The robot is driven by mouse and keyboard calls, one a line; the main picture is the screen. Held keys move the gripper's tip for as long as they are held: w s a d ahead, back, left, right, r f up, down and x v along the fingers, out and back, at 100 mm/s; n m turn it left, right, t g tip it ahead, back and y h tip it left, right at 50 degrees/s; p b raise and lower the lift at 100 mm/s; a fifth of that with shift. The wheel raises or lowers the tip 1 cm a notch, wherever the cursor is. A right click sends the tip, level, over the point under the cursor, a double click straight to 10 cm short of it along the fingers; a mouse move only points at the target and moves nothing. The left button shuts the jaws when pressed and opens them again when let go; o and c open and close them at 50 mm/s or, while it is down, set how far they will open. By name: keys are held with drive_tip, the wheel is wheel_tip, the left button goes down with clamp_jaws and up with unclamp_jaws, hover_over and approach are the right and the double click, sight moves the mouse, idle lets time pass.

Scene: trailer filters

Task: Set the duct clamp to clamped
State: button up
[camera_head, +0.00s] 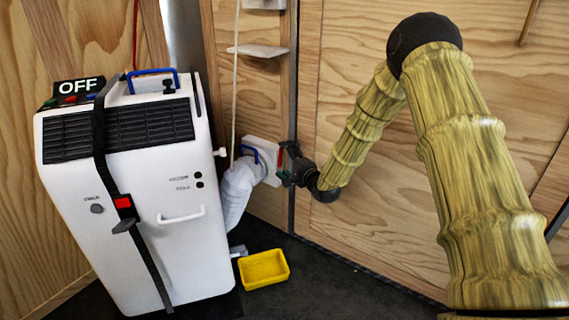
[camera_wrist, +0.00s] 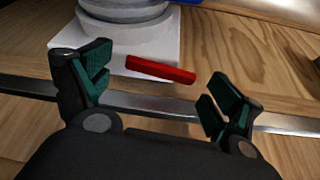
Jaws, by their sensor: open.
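The duct clamp shows as a red bar (camera_wrist: 160,70) on a white plate (camera_wrist: 145,52) in the wrist view. In the head view the red bar (camera_head: 280,159) is at the right edge of the white wall plate (camera_head: 265,147). A white flexible duct (camera_head: 238,190) runs from the plate towards the machine; its grey round collar (camera_wrist: 122,10) shows in the wrist view. My gripper (camera_wrist: 157,82) is open and empty, with the red bar between and just beyond its fingertips. In the head view my gripper (camera_head: 288,172) is close beside the plate. Contact cannot be told.
A white machine (camera_head: 170,240) with an OFF sign (camera_head: 78,87) and a black strap stands at the left. A yellow tray (camera_head: 263,268) lies on the dark floor. A small shelf (camera_head: 257,51) and a hanging cord are above the plate. The wooden wall is close behind my gripper.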

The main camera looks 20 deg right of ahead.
drive_tip(key=shift+w, duration=0.1)
drive_tip(key=shift+c, duration=0.4)
drive_tip(key=c, duration=1.4)
drive_tip(key=shift+a, duration=0.1)
